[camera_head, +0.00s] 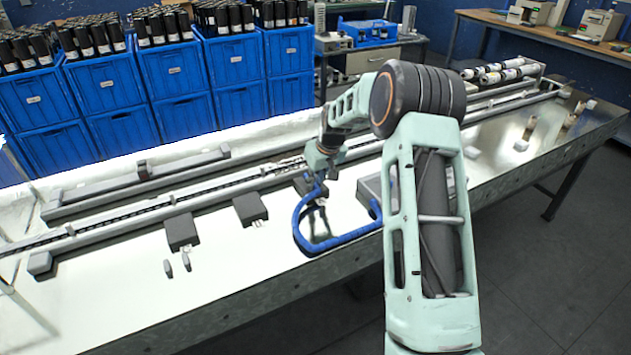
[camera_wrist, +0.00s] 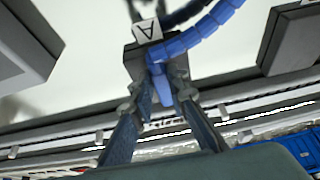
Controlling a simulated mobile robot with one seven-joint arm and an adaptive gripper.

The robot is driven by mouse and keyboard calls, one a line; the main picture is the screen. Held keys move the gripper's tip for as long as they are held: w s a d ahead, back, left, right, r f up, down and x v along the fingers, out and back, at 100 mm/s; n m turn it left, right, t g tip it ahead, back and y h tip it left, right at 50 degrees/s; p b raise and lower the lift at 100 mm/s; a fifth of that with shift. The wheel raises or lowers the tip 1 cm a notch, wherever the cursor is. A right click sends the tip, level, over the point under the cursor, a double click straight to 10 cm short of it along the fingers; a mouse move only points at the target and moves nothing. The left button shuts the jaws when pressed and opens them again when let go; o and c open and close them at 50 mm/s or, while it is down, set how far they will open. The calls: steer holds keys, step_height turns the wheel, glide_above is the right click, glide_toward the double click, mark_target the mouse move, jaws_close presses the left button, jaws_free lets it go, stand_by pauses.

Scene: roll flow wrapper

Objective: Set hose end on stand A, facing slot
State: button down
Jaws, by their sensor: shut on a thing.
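The blue hose (camera_head: 303,236) loops on the steel table from below my gripper round to the right, where my arm hides part of it. In the wrist view the hose (camera_wrist: 200,32) curves down to its end (camera_wrist: 161,86) between my fingers. My gripper (camera_wrist: 160,75) is shut on the hose end; it also shows in the head view (camera_head: 319,198). Stand A, a small dark stand with a white label "A" (camera_wrist: 147,31), is right at the fingertips. I cannot tell whether the hose end touches it. The slot is not clearly visible.
Dark blocks (camera_head: 182,232) (camera_head: 250,208) stand left of my gripper, with two small grey pegs (camera_head: 168,268) near the front edge. A long rail (camera_head: 130,220) runs behind. Blue crates (camera_head: 100,85) with black cylinders stand beyond the table.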

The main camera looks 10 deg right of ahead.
steer(key=c, duration=1.8)
jaws_free()
steer(key=shift+r, duration=0.1)
steer(key=v, duration=1.2)
